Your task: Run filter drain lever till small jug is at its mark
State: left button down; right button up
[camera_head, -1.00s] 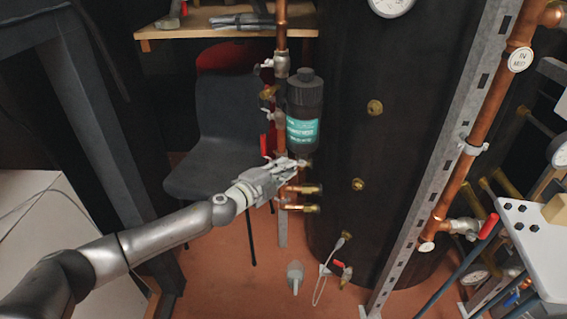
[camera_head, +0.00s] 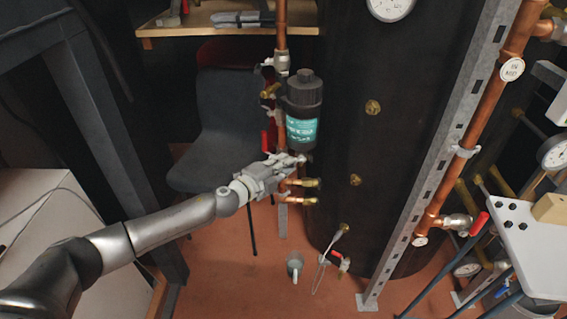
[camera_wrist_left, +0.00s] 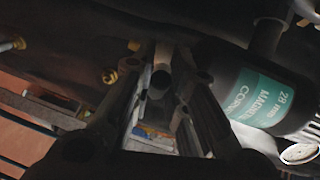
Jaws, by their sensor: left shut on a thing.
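The filter (camera_head: 302,98) is a black canister with a teal label, mounted beside the copper pipe left of the big dark tank. It also shows at the right in the left wrist view (camera_wrist_left: 240,85). My left gripper (camera_head: 298,161) is just below the filter, its fingers shut on a small part there, the drain lever, mostly hidden by the fingers. In the left wrist view the fingers (camera_wrist_left: 160,85) close around a small greyish cylindrical piece. The small jug (camera_head: 295,266) is a grey-white cup with a handle, upright on the floor below. Its mark and water level are too small to tell.
Brass-ended pipe stubs (camera_head: 305,183) stick out just under my gripper. A red-handled valve (camera_head: 345,264) with a hanging loop is right of the jug. A dark chair (camera_head: 215,130) stands behind my arm.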

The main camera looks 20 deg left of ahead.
pick_arm(q)
jog(key=c, duration=1.4)
grip_release()
jog(key=shift+c, duration=0.2)
jog(key=shift+s, duration=0.1)
jog(key=v, duration=0.8)
